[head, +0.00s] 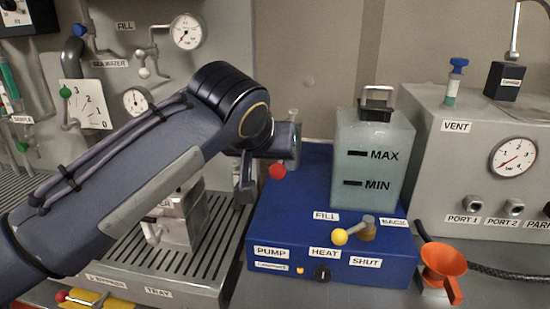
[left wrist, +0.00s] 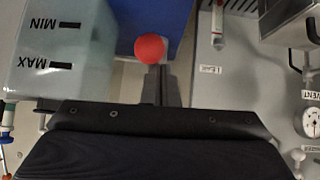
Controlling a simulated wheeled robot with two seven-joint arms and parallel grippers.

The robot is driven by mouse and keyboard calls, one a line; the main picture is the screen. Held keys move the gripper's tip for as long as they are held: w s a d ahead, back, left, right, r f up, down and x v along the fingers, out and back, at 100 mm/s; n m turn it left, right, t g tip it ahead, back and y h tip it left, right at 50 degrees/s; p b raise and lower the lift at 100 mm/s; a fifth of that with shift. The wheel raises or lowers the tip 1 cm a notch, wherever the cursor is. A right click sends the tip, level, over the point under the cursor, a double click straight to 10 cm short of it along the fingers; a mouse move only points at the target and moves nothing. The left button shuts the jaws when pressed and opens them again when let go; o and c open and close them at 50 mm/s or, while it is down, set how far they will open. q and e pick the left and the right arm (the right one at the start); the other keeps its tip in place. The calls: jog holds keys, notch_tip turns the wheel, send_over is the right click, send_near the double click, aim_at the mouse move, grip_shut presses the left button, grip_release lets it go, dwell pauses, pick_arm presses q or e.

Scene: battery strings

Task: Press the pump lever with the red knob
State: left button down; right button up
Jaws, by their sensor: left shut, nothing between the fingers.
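The red knob (head: 278,171) shows just right of my left gripper in the head view, above the left part of the blue pump base (head: 290,225). The lever's arm is mostly hidden behind my wrist. In the left wrist view the red knob (left wrist: 150,48) is a round ball at the tips of my left gripper (left wrist: 159,69). The fingers are shut with nothing between them, and point down in the head view (head: 244,197). I cannot tell whether the tips touch the knob. My right gripper is not in view.
A translucent tank (head: 372,165) marked MAX and MIN stands on the blue base. A yellow-knobbed valve lever (head: 340,236) is at its front. An orange funnel (head: 442,262) stands at right. A grey slotted tray (head: 165,270) lies left, below a gauge panel.

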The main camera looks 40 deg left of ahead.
pick_arm(q)
jog(key=v, duration=0.7)
jog(key=shift+s+d+p, duration=0.2)
jog(key=shift+s+p, duration=0.1)
jog(key=shift+p, duration=0.05)
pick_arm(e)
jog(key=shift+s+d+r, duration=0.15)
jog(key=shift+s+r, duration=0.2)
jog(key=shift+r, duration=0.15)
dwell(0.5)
pick_arm(q)
jog(key=w+a+r+m+g+h+p, duration=0.2)
jog(key=w+r+m+g+p, duration=0.7)
jog(key=p, duration=1.6)
jog(key=w+m, duration=0.2)
jog(key=m, duration=0.2)
jog(key=shift+g+h, duration=0.3)
jog(key=shift+h, duration=0.1)
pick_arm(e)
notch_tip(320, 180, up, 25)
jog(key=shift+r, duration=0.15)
